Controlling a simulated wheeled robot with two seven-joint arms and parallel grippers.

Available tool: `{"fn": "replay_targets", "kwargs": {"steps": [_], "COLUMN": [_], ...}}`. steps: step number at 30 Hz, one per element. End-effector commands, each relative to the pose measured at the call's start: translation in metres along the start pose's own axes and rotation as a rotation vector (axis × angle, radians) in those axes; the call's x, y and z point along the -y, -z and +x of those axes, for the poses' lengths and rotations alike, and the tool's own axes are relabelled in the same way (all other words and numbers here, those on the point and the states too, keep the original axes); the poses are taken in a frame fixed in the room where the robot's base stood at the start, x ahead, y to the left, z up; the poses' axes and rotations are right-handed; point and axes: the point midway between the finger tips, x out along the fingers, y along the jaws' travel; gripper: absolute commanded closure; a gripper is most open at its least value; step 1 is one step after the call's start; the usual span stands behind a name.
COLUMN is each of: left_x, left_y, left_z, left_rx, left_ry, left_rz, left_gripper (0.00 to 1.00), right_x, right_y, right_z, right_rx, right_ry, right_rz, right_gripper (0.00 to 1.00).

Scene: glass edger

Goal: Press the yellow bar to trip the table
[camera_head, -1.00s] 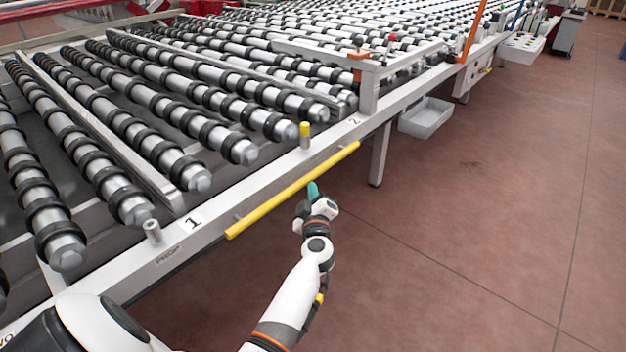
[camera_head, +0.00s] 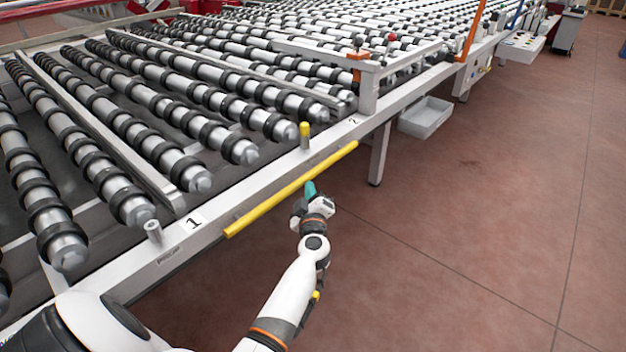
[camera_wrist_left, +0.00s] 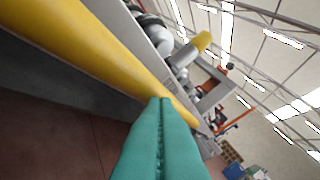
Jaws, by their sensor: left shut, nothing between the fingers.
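The yellow bar (camera_head: 275,200) runs along the side of the white table frame (camera_head: 225,208), between the labels 1 and 2. My left gripper (camera_head: 310,188) is at the bar's outer side, right of its middle. Its teal fingers are shut with nothing between them. In the left wrist view the closed fingertips (camera_wrist_left: 166,103) overlap the lower edge of the yellow bar (camera_wrist_left: 90,42). They look very close to the bar; I cannot tell whether they touch it. My right gripper is not in view.
A roller table (camera_head: 215,95) with black-ringed rollers fills the left and back. A short yellow-topped post (camera_head: 305,134) stands on the frame above the bar. A white bin (camera_head: 426,117) hangs further along. The red-brown floor (camera_head: 480,230) to the right is clear.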

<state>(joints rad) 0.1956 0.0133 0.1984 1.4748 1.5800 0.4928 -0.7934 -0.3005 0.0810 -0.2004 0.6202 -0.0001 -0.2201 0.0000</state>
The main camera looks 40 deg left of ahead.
Motion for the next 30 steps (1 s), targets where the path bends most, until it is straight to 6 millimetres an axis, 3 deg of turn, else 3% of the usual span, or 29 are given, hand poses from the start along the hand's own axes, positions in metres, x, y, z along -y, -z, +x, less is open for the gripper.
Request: {"fn": "replay_targets", "kwargs": {"steps": [30], "left_x": [-0.006], "left_y": [-0.012], "left_z": [0.012], "left_rx": [0.012], "left_ry": [0.0], "left_rz": [0.002], "left_gripper": [1.0], "right_x": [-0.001], "right_y": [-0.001], "right_z": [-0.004], "right_rx": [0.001], "right_ry": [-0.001], "right_rz": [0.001], "right_gripper": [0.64]}}
